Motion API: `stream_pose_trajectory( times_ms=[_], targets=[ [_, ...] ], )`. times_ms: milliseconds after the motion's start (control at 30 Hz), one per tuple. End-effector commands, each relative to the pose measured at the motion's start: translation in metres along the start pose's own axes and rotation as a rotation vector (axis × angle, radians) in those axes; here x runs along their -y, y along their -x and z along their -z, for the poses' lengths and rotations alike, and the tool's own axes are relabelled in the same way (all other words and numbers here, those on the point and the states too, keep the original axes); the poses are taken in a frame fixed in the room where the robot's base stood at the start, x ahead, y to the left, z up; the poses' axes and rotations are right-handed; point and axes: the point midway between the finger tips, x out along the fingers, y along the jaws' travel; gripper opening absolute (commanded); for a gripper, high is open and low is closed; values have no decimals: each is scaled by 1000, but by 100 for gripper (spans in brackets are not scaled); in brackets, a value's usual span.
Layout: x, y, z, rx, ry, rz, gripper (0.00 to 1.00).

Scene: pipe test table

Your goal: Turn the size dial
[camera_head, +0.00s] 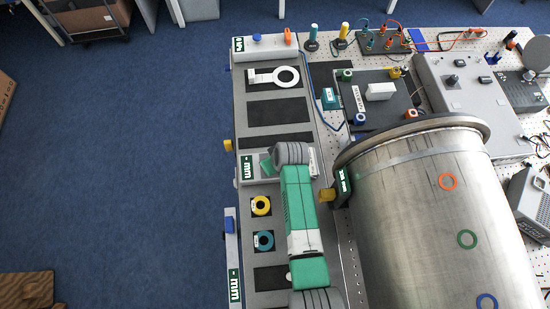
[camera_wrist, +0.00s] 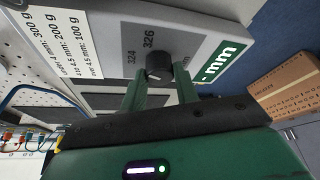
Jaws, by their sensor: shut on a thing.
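The size dial (camera_wrist: 156,66) is a small black knob on a grey panel (camera_wrist: 195,28), with the numbers 324 and 326 printed beside it in the wrist view. My gripper (camera_wrist: 158,76) has its green fingers shut on the dial, one on each side. In the head view my green and white arm (camera_head: 303,215) reaches over the narrow table, and its grey wrist covers part of the "mm" panel (camera_head: 249,168). The dial and fingertips are hidden or too small to make out there.
A large metal pipe (camera_head: 415,215) stands close on the right. A yellow ring (camera_head: 261,205) and a teal ring (camera_head: 264,240) lie below the panel. A white ring-ended tool (camera_head: 287,76) lies above it. A cardboard box (camera_wrist: 285,88) sits on the floor.

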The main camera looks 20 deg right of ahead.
Motion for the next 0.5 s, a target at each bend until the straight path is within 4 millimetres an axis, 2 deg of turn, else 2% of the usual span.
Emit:
stream_pose_trajectory(
  times_ms=[500],
  targets=[
    [4, 0, 2, -2, -421, -176, 7]
  ],
)
